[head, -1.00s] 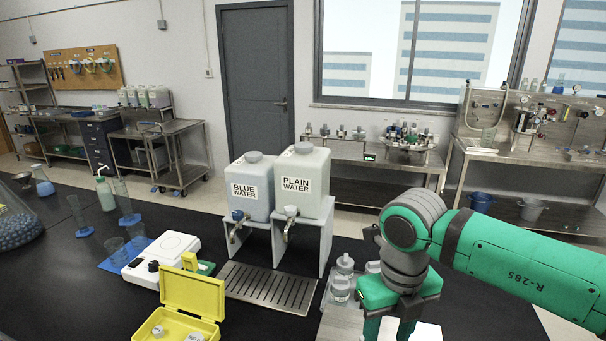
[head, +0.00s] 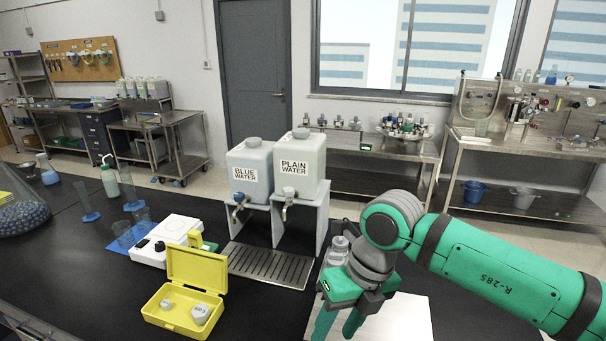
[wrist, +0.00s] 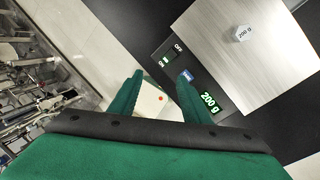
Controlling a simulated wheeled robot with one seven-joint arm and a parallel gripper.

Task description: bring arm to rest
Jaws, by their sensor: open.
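My green arm (head: 500,280) reaches in from the right in the head view. Beyond the fingers is a scale with a pale metal plate (wrist: 255,75) and a lit display (wrist: 208,100) reading 200 g. A small weight (wrist: 241,33) marked 200 g sits on the plate, apart from the fingers.
An open yellow box (head: 188,318) holds grey weights, left of my gripper. Blue water (head: 250,172) and plain water (head: 300,168) dispensers stand behind a drip tray (head: 270,265). Clear bottles (head: 337,250) stand close behind my gripper. Glassware stands at left.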

